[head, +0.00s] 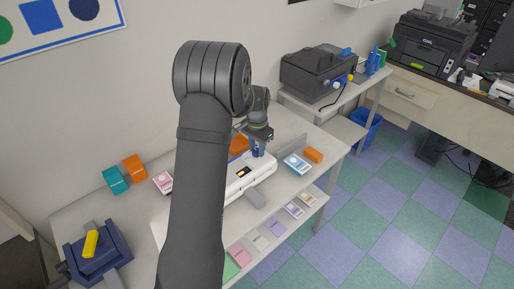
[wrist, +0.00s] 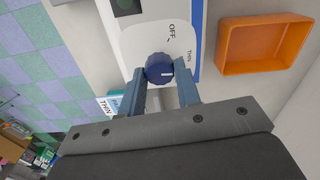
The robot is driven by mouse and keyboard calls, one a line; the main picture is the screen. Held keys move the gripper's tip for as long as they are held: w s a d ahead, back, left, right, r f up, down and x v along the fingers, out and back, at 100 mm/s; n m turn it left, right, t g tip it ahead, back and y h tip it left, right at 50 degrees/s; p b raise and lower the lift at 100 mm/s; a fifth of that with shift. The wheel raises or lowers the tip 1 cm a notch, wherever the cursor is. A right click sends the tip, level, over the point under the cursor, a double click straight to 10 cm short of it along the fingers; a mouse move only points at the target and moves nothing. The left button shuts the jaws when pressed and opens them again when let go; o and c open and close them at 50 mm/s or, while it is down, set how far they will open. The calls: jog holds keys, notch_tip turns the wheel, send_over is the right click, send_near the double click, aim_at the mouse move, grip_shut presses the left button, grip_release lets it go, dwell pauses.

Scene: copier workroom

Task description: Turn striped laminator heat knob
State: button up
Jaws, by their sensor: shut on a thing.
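The laminator (wrist: 137,40) is white with a blue edge. In the head view its long body (head: 259,177) lies on the table beneath my arm. Its heat knob (wrist: 157,66) is round, dark blue and ribbed, with a short white mark on its face. The mark lies toward the right side of the wrist view. The printed words "OFF" and what looks like "THIN" stand beside the knob. My gripper (wrist: 160,74) is shut on the knob, one finger on each side. In the head view my gripper (head: 258,147) is small and partly hides the knob.
An orange tray (wrist: 264,70) lies to the right of the laminator in the wrist view. In the head view a blue-and-white card box (head: 297,164) and an orange block (head: 313,155) stand right of the laminator. A blue device with a yellow handle (head: 91,243) stands at the left.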

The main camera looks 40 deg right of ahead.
aim_at(256, 150)
jog(key=n, duration=0.6)
jog(key=shift+w+n, duration=0.1)
jog(key=shift+n, duration=0.2)
jog(key=n, duration=0.6)
dwell(0.4)
jog(key=o, duration=1)
jog(key=shift+c, duration=0.2)
jog(key=shift+r, duration=0.1)
notch_tip(256, 150, up, 17)
jog(key=shift+r, duration=0.15)
jog(key=shift+a, duration=0.1)
